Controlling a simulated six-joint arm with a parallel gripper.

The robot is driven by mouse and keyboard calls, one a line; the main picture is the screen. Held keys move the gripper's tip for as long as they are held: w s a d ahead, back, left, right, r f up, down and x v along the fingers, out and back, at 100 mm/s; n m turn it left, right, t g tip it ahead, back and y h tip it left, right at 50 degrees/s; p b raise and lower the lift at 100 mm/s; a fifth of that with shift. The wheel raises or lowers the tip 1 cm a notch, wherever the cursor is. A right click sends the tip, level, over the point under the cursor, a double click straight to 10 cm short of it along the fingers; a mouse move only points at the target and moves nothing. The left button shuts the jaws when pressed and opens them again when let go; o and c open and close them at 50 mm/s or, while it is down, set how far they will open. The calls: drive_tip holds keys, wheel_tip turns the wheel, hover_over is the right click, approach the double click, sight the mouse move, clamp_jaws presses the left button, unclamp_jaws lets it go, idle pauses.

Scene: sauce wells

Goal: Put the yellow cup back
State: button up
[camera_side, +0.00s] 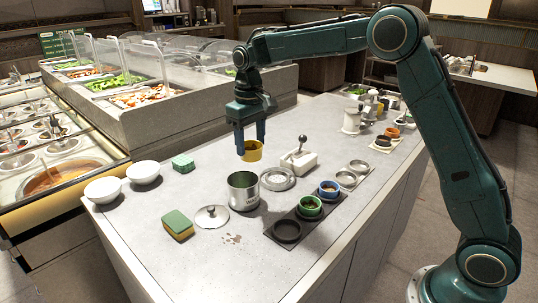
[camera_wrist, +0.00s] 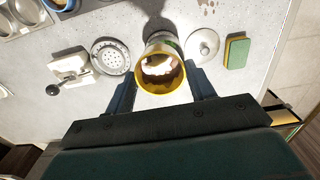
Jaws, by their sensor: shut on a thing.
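My gripper (camera_side: 251,146) is shut on the yellow cup (camera_side: 252,154) and holds it above the counter, over the far side of the steel pot (camera_side: 243,193). In the wrist view the yellow cup (camera_wrist: 160,90) sits upright between the fingers, with something pale and brown showing inside. A dark tray (camera_side: 318,219) on the counter holds a green cup (camera_side: 309,208) and a blue cup (camera_side: 329,190) with contents. The dark round well (camera_side: 287,231) at its near end looks empty.
A lid (camera_side: 212,216), a sponge (camera_side: 178,226) and two white bowls (camera_side: 104,190) lie left of the pot. A perforated steel dish (camera_side: 277,179), a white block with a lever (camera_side: 299,160) and small steel dishes (camera_side: 346,178) stand right of it.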

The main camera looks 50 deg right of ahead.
drive_tip(key=s+a+f, duration=0.1)
drive_tip(key=s+f, duration=0.8)
drive_tip(key=s, duration=0.4)
drive_tip(key=shift+s, duration=0.25)
drive_tip(key=shift+f, duration=0.15)
drive_tip(key=shift+f, duration=3.05)
drive_tip(key=shift+f, duration=0.55)
drive_tip(key=o, duration=1.1)
drive_tip(key=shift+r, duration=0.15)
